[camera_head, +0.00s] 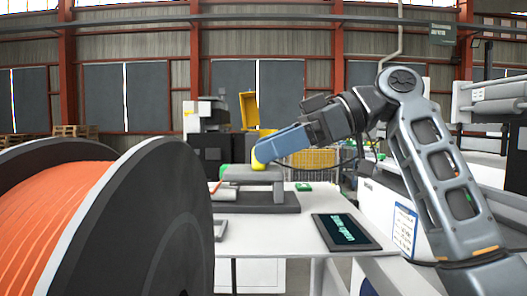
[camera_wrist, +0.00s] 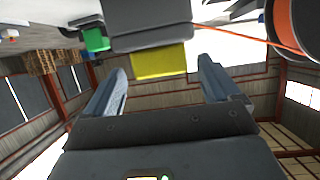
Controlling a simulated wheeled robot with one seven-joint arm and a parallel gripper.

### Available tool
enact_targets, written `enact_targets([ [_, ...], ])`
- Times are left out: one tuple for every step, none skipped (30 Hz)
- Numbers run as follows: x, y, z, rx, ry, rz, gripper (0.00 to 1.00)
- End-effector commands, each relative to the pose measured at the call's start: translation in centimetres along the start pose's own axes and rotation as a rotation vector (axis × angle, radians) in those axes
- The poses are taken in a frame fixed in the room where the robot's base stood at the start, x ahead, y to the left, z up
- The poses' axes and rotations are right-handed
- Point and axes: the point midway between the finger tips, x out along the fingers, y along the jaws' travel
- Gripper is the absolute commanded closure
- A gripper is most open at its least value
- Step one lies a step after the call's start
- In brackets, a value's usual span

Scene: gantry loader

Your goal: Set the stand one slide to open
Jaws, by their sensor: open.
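The stand (camera_head: 255,178) is a grey block raised on a dark base plate on the white table in the head view. A yellow part (camera_head: 261,154) shows at its top, right at the tip of my gripper (camera_head: 268,151). In the wrist view a yellow block (camera_wrist: 160,62) sits on the edge of a dark grey body (camera_wrist: 148,22). My gripper (camera_wrist: 163,68) is open, with one finger on each side of the yellow block and visible gaps between. I cannot tell whether the yellow part is the slide, nor which position the slide is in.
A large orange-wound reel (camera_head: 150,225) fills the left foreground. A dark tablet with green text (camera_head: 345,232) lies on the white table (camera_head: 285,252). A small green piece (camera_head: 303,186) is right of the stand. An orange strand (camera_wrist: 250,38) crosses the wrist view at upper right.

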Motion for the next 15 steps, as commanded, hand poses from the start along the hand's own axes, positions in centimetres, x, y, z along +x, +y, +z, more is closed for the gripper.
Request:
enact_targets([
  [-0.9, 0.0, 0.1, -0.001, 0.001, 0.002, 0.11],
  [-1.5, 0.1, 0.1, 0.0, 0.0, 0.003, 0.11],
  [-2.2, 0.1, 0.2, 0.0, 0.0, 0.003, 0.11],
  [-2.7, 0.1, 0.1, 0.0, 0.001, 0.004, 0.11],
  [-3.1, 0.1, 0.1, 0.0, 0.001, 0.003, 0.11],
  [-3.7, 0.0, 0.1, -0.001, 0.0, 0.002, 0.11],
  [-4.1, 0.0, 0.1, -0.001, 0.0, 0.002, 0.11],
  [-4.5, 0.0, 0.1, -0.001, 0.0, 0.002, 0.11],
  [-4.9, 0.0, 0.1, 0.0, 0.001, 0.003, 0.11],
  [-5.2, 0.0, 0.1, 0.0, 0.0, 0.002, 0.11],
  [-5.4, 0.0, 0.1, 0.0, 0.0, 0.002, 0.11],
  [-5.7, 0.0, 0.1, 0.0, 0.0, 0.002, 0.11],
  [-5.8, 0.0, 0.1, 0.0, 0.0, 0.001, 0.11],
  [-5.9, 0.0, 0.1, 0.0, 0.0, 0.001, 0.11],
  [-6.0, 0.0, 0.1, 0.0, 0.0, 0.001, 0.11],
])
